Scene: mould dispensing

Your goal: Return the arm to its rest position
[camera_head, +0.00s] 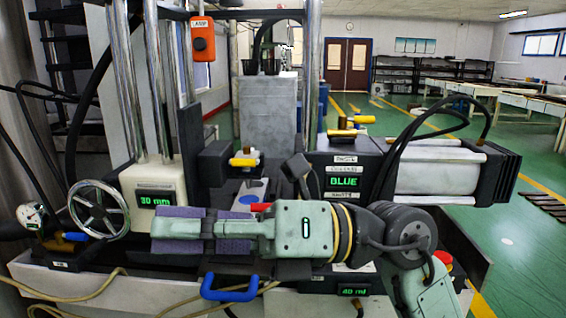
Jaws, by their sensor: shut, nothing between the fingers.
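My arm, pale green with dark joints, comes in from the lower right and lies across the front of the machine. My gripper (180,229) points left with its purple-padded fingers together and nothing visible held. It is below the white unit with the "30 mm" display (155,199) and right of the silver handwheel (99,209). Whether it touches the machine I cannot tell. My arm hides part of the machine's front and the centre area behind it.
A display reading "BLUE" (344,181) is on a dark block beside a large grey cylinder (437,170). A blue handle (230,289) sticks out at the front, below my gripper. Yellow-handled valves (244,161), hoses and a pressure gauge (31,214) stand nearby.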

